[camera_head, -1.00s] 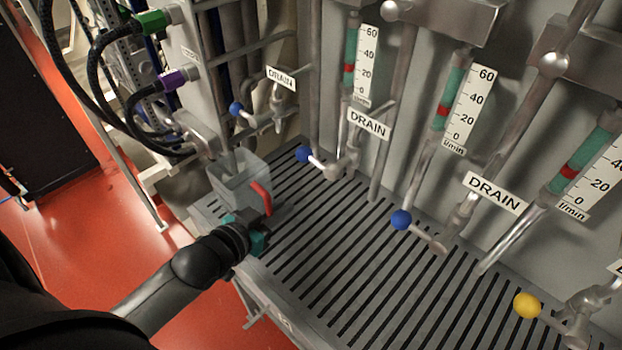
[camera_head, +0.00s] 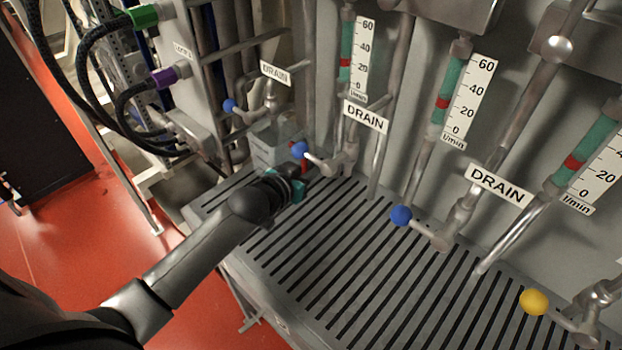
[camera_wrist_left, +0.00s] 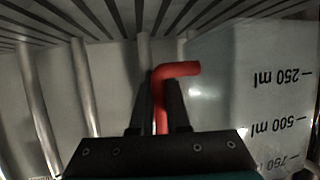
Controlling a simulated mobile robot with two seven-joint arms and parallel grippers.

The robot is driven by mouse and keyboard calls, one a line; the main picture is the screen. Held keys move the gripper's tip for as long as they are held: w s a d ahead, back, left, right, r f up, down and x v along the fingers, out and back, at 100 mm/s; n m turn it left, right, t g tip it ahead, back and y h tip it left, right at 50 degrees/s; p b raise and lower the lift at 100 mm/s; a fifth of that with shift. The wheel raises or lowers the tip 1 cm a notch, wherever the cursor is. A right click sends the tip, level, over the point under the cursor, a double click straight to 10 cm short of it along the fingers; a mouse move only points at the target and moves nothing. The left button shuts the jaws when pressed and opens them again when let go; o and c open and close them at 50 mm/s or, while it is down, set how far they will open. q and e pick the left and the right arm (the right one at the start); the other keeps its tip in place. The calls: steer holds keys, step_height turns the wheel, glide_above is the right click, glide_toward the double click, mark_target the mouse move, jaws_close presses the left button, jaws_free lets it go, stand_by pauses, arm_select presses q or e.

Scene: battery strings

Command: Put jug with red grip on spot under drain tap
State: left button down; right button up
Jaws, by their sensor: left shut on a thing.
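The jug (camera_head: 267,146) is translucent grey with a red grip. It is at the back left of the slatted grate (camera_head: 330,262), below the leftmost drain tap (camera_head: 272,100). My left gripper (camera_head: 303,172) is shut on the red grip, which shows between its fingers in the wrist view (camera_wrist_left: 163,110). The jug's wall with millilitre marks (camera_wrist_left: 255,90) fills the right of that view, its writing upside down. My arm and a blue tap knob hide part of the jug. I cannot tell whether its base touches the grate. My right gripper is not in view.
Another drain tap with a blue knob (camera_head: 299,150) is close to my left gripper. Further taps have a blue knob (camera_head: 401,216) and a yellow knob (camera_head: 533,301). Black hoses (camera_head: 85,110) hang at the left. The grate's front and right are clear.

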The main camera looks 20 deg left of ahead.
arm_select(q)
steer(key=shift+f+b, duration=0.35)
steer(key=shift+f, duration=1.05)
steer(key=shift+f, duration=0.1)
steer(key=c, duration=0.9)
jaws_free()
steer(key=shift+s, duration=0.2)
steer(key=p+v, duration=0.3)
steer(key=v, duration=0.8)
steer(key=shift+s+a+r, duration=0.1)
steer(key=shift+s+r, duration=0.2)
